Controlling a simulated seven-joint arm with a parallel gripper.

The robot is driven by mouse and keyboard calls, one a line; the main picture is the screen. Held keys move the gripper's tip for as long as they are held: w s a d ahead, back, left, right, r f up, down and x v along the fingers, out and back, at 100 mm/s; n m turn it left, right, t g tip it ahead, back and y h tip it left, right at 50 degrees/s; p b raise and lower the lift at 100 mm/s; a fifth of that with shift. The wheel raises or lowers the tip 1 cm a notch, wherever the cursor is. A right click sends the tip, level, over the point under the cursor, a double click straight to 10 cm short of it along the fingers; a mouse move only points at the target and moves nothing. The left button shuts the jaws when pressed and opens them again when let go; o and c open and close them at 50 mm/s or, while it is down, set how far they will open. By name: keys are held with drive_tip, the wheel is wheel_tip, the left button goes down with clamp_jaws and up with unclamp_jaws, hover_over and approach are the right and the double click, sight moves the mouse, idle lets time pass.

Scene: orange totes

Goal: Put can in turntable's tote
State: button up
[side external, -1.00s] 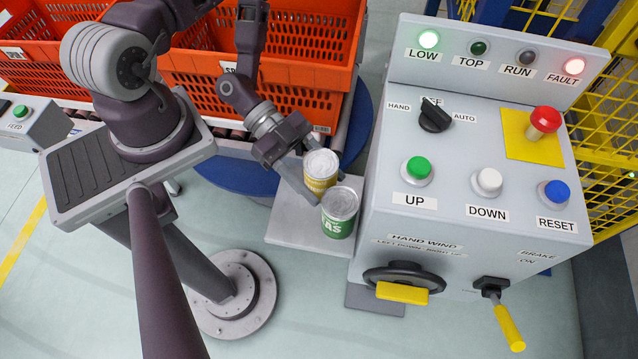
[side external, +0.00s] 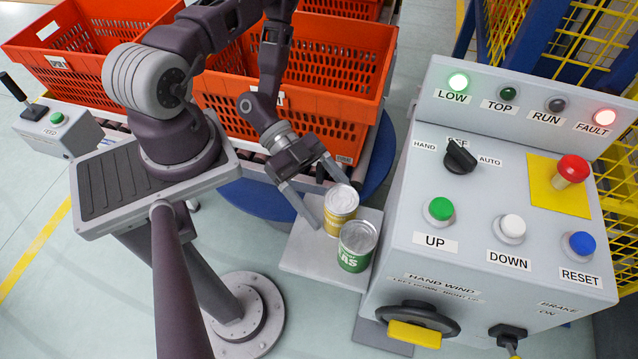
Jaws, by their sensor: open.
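A yellow can (side external: 340,208) and a green can (side external: 357,246) stand upright side by side on a small grey shelf (side external: 311,257). My gripper (side external: 331,203) is open at the yellow can, with one finger at its left side and the other above and behind its rim. Whether the fingers touch the can is unclear. The green can is in front of the yellow one, outside the fingers. An orange tote (side external: 335,120) stands on the blue turntable (side external: 262,203) behind my gripper; my arm hides part of it.
A grey control box (side external: 520,200) with buttons, a knob and lit LOW and FAULT lamps stands close to the right of the cans. More orange totes (side external: 70,85) sit on the roller line at left. Yellow mesh fencing (side external: 620,170) is at far right.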

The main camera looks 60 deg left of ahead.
drive_tip(key=shift+o, duration=0.5)
drive_tip(key=v, duration=0.9)
drive_tip(key=shift+s+d, duration=0.1)
